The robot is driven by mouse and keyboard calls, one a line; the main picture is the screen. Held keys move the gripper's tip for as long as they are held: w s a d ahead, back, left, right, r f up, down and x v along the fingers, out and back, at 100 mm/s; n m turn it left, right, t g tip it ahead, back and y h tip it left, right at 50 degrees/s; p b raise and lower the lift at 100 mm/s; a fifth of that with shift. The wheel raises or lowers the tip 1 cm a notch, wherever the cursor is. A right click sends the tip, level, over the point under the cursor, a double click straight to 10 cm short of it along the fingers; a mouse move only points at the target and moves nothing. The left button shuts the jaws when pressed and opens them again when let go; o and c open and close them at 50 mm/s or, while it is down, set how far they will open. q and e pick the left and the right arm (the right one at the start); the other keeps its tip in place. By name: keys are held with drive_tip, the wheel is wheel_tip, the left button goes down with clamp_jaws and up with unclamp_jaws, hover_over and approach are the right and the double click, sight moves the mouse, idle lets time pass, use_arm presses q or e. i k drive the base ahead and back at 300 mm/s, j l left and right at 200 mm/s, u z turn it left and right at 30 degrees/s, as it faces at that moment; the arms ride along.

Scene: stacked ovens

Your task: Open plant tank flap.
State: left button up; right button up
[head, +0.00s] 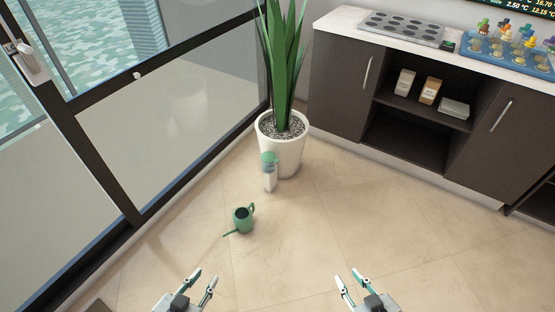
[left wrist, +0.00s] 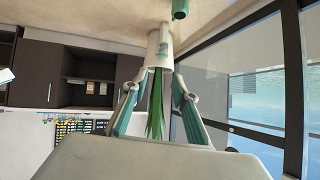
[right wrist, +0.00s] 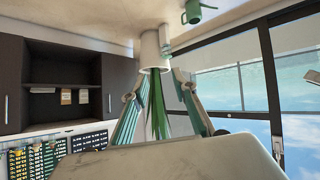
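A white plant pot (head: 290,152) with grey pebbles and a tall green plant (head: 284,60) stands on the floor near the glass door. A small whitish tank (head: 269,181) with a green flap (head: 269,158) on top is at the pot's front; whether the flap is fully closed is too small to tell. My left gripper (head: 205,276) and my right gripper (head: 347,274) are both open and empty, at the bottom of the head view, well short of the pot. The pot also shows upside down in the left wrist view (left wrist: 154,48) and right wrist view (right wrist: 149,52).
A green watering can (head: 242,221) stands on the floor in front of the tank. Dark cabinets (head: 337,84) with a light counter are on the right. A framed glass door (head: 180,125) is on the left. The floor at front right is clear.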

sight(266, 157)
drive_tip(key=i+z, duration=0.3)
drive_tip(key=i, duration=0.15)
drive_tip(key=i+z, duration=0.3)
drive_tip(key=i, duration=0.15)
drive_tip(key=i+j+z, duration=0.35)
drive_tip(key=i+l, duration=0.1)
